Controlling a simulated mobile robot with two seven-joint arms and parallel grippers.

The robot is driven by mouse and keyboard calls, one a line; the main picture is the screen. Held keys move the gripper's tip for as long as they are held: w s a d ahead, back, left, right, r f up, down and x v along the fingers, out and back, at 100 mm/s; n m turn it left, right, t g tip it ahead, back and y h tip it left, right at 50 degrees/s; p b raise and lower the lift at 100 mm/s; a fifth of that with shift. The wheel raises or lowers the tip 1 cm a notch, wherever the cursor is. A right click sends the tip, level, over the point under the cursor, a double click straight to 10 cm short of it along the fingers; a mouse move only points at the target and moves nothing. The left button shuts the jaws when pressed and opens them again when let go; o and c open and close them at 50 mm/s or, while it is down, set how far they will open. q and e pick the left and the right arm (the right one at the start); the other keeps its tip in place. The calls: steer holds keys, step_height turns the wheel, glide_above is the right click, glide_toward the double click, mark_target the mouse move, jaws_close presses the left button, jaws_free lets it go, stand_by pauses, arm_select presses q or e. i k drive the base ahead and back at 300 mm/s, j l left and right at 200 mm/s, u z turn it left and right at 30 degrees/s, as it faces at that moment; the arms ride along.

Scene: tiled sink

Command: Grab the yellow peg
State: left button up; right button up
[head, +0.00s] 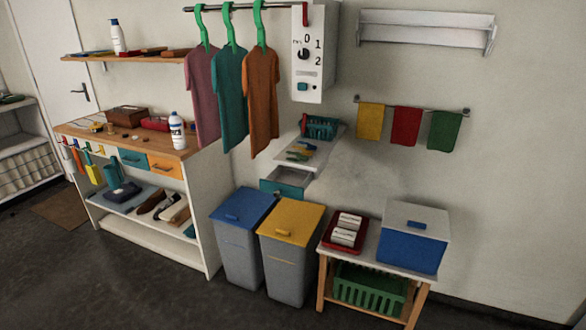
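I cannot make out the yellow peg with certainty. Small coloured pieces (299,152), some yellowish, lie on the small white wall shelf (318,160), too small to tell apart. A row of small coloured pieces (88,149) also runs along the front edge of the wooden workbench top at the left, with a yellow item (94,173) hanging below it. Neither of my grippers shows in the head view.
A teal basket (319,127) stands on the wall shelf, above an open drawer (285,184). Shirts (229,100) hang left of the shelf. Blue-lidded (241,206) and yellow-lidded (290,222) bins and a low table (362,251) stand below. The front-left floor is clear.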

mark_target(305, 151)
steer(key=i+l, duration=0.15)
steer(key=l, duration=0.2)
steer(key=i+l+u, duration=0.1)
steer(key=l, duration=0.3)
steer(key=i+l, duration=0.25)
steer(key=i+l+u, duration=0.15)
steer(key=l, duration=0.3)
steer(key=i+l, duration=0.1)
steer(key=l, duration=0.3)
steer(key=i+l+u, duration=0.1)
steer(key=l, duration=0.3)
steer(key=i+l, duration=0.15)
steer(key=l, duration=0.25)
steer(key=i+l+u, duration=0.1)
steer(key=l, duration=0.3)
